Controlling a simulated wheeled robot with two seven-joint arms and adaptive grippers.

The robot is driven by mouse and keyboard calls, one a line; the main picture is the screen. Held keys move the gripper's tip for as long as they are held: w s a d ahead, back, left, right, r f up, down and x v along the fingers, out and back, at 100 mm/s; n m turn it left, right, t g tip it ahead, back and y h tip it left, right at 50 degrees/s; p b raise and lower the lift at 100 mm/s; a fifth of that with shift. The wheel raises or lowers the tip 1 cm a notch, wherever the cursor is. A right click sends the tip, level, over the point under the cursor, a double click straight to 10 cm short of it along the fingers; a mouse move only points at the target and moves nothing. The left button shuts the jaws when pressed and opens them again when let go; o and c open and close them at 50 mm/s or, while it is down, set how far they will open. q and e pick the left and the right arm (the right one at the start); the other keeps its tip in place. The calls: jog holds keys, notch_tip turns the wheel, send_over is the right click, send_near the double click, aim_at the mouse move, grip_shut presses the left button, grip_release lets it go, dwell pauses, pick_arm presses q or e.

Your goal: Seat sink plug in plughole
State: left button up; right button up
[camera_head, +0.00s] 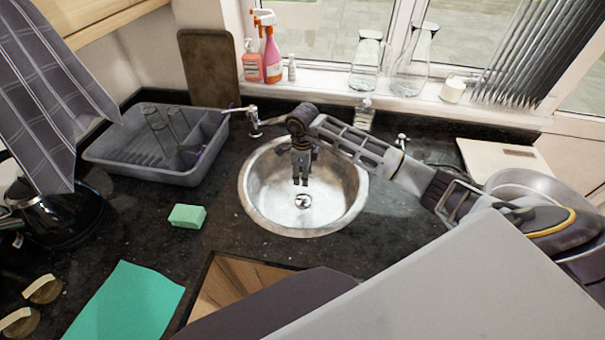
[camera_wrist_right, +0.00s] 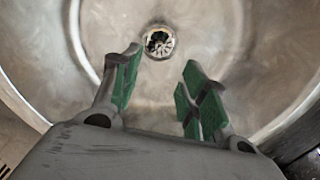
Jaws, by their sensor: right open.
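The round steel sink (camera_head: 262,206) is set in the dark counter. Its plughole (camera_head: 303,202) is a small metal ring with a dark centre at the bottom of the bowl. In the right wrist view the plughole (camera_wrist_right: 160,42) shows radial slots and a dark patch, just beyond the fingertips. I cannot make out a separate sink plug in either view. My right gripper (camera_head: 301,180) points down over the bowl, above the plughole. In the wrist view its green-padded fingers (camera_wrist_right: 163,78) are apart with nothing between them. My left gripper is not in view.
A tap (camera_head: 253,122) stands at the sink's back left. A grey dish rack (camera_head: 140,173) with glasses is farther left. A green sponge (camera_head: 187,216) lies left of the sink. A pale board (camera_head: 505,160) and a metal bowl (camera_head: 525,185) are at the right.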

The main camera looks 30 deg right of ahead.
notch_tip(320, 180, up, 7)
jog(key=p, duration=0.3)
jog(key=shift+p, duration=0.3)
dwell(0.8)
